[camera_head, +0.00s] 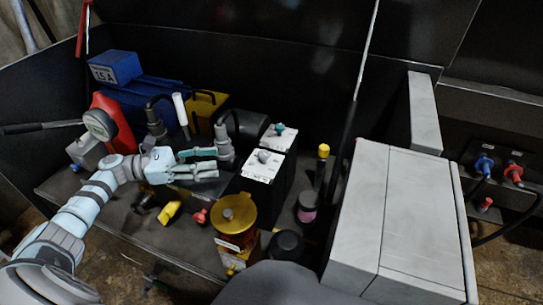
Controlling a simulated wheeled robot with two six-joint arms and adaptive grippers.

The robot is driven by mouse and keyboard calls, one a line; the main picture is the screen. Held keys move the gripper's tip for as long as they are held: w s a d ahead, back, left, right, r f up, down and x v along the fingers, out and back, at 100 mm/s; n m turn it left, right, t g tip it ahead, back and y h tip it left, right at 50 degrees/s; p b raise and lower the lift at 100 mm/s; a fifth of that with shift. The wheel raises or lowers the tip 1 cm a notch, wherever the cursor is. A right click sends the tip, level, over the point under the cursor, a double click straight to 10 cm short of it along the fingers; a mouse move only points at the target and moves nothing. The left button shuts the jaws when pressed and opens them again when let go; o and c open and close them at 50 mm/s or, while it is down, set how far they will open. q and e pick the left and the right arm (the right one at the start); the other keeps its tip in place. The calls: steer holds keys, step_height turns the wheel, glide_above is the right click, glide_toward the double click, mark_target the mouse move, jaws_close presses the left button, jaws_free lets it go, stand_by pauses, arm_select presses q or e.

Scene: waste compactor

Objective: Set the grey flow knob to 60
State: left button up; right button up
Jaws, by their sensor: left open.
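A small grey knob (264,156) sits on top of the nearer white plate (257,171), which caps a dark block in the middle of the bench. It looks like the grey flow knob; its scale is too small to read. My left gripper (216,163) reaches in from the left. Its two greenish fingers are parted and point right, toward the grey knob, with a gap between. Nothing shows between the fingers. My right gripper is not in view.
A teal knob (279,129) sits on a second white plate just behind. A dark upright fitting (224,141) stands close behind my left fingers. A gold cylinder (235,213) stands in front. A red gauge unit (112,123) is at left, and a large grey box (384,220) at right.

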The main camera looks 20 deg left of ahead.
mark_target(264, 153)
arm_select(q)
steer(key=x, duration=1.4)
steer(key=shift+s+d+r+b, duration=0.15)
steer(key=shift+r+b, duration=0.15)
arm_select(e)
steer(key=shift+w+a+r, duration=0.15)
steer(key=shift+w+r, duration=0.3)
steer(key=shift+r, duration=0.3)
arm_select(q)
jaws_close()
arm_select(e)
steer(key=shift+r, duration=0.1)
